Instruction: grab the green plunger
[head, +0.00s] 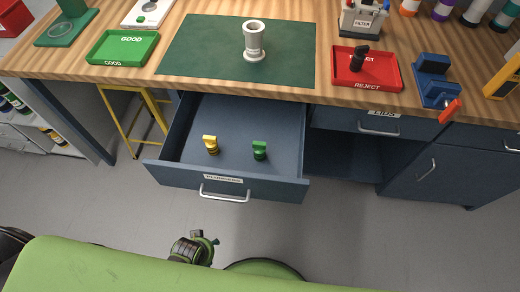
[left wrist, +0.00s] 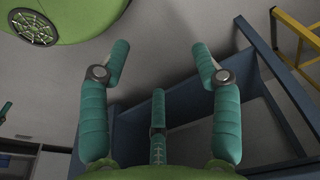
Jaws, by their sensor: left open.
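The green plunger (head: 259,150) stands upright in the open blue drawer (head: 288,170), right of the middle. A yellow plunger (head: 211,145) stands to its left in the same drawer, with a gap between them. My left gripper (left wrist: 160,50) is open in the left wrist view, its teal fingers spread with nothing between them. Blue furniture panels show behind and beside the fingers. No plunger is seen in the left wrist view. I cannot clearly make out the left gripper's fingers in the head view. My right gripper is not in view.
A yellow stool (head: 124,128) stands left of the drawer. Grey floor lies in front.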

